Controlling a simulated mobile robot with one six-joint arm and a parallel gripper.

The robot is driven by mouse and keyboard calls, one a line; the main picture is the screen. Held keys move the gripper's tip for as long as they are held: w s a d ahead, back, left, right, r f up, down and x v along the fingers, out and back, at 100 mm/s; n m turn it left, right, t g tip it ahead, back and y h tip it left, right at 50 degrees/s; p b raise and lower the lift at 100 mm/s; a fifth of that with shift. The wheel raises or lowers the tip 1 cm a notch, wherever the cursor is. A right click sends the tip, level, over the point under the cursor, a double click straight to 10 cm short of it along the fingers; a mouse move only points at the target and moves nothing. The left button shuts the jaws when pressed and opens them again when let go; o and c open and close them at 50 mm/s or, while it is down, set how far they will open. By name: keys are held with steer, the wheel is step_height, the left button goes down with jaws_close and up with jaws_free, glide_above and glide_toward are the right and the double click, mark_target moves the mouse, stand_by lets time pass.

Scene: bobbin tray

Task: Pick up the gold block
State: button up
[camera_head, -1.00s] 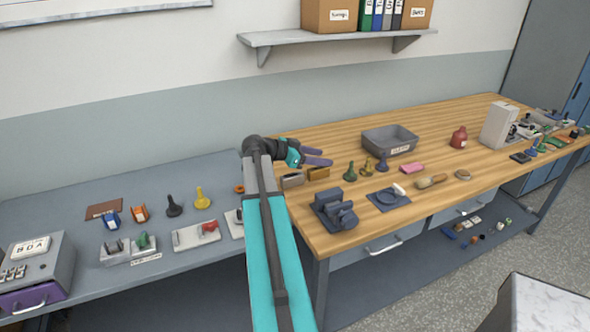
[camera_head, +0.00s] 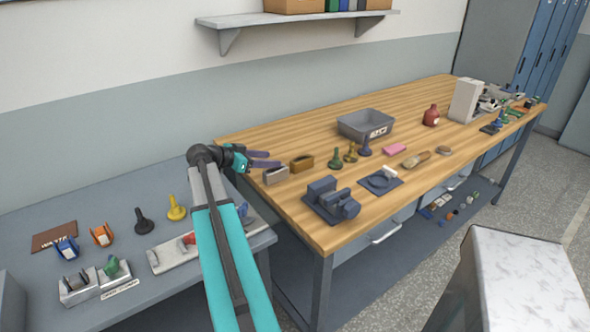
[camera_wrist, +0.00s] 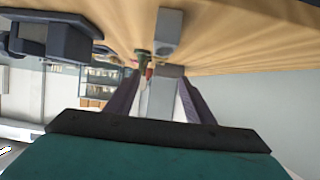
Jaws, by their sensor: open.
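The gold block (camera_head: 302,163) is a small brownish-gold block standing on the wooden table near its left end, in the head view. A grey block (camera_head: 276,175) stands just left of it. My gripper (camera_head: 267,158) is open, with two purple fingers apart, just left of the gold block and behind the grey block. It is not touching the gold block, as far as I can tell. In the wrist view the fingers (camera_wrist: 160,92) are spread and the tabletop shows along the top. A grey block (camera_wrist: 168,28) shows there; I cannot make out the gold block.
Green, olive and blue pegs (camera_head: 350,153) stand right of the gold block. A grey bin (camera_head: 352,134) is behind them. A dark blue device (camera_head: 328,200) sits at the front edge. A lower grey bench (camera_head: 110,222) holds several small parts. A wall shelf (camera_head: 300,20) hangs above.

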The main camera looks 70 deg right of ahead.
steer(key=shift+w, duration=0.1)
stand_by(0.3)
steer(key=shift+s+d+f, duration=0.2)
steer(key=shift+s+d, duration=0.15)
steer(key=shift+d, duration=0.1)
steer(key=p, duration=0.2)
glide_toward(299, 160)
steer(key=shift+x, duration=1.85)
steer(key=shift+d+f, duration=0.1)
steer(key=shift+d, duration=0.05)
steer(key=shift+s+d+f+p, duration=0.1)
steer(key=shift+s+d+p, duration=0.15)
steer(key=shift+d+p, duration=0.35)
steer(key=shift+p+x, duration=0.9)
steer(key=shift+x, duration=0.9)
steer(key=shift+s+a, duration=0.1)
